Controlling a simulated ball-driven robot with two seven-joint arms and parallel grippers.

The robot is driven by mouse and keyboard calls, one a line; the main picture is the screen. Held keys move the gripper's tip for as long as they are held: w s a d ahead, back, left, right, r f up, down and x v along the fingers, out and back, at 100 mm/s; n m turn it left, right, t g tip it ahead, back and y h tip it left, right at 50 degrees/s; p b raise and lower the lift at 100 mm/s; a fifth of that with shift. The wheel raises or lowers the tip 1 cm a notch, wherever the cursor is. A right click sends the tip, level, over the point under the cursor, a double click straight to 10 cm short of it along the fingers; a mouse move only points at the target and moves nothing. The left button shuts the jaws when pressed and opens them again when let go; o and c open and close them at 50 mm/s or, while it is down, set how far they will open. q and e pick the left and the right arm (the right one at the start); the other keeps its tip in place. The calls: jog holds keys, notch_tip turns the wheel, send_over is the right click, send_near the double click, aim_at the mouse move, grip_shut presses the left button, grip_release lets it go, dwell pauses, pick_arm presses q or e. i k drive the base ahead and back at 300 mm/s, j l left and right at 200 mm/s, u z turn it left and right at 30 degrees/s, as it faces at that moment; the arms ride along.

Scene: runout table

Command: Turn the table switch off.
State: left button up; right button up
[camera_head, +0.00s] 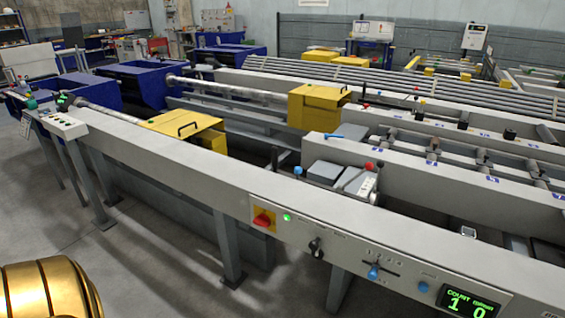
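A red rotary switch (263,220) on a yellow plate sits on the front panel of the long grey table rail (200,170). A green lamp (287,217) beside it is lit. To its right on the same panel are a black knob or lever (316,247), a blue-knobbed slider (374,272) and a blue button (423,287). I cannot tell which of these controls is labelled as the table switch. Neither gripper is in view.
A green-lit counter display (468,302) is at the panel's right end. Yellow covers (181,127) and blue bins (150,85) stand behind the rail. A small control box (62,124) is at its far left end. The grey floor (150,265) in front is clear.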

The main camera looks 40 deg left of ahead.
aim_at(263, 221)
jog(key=u, duration=1.45)
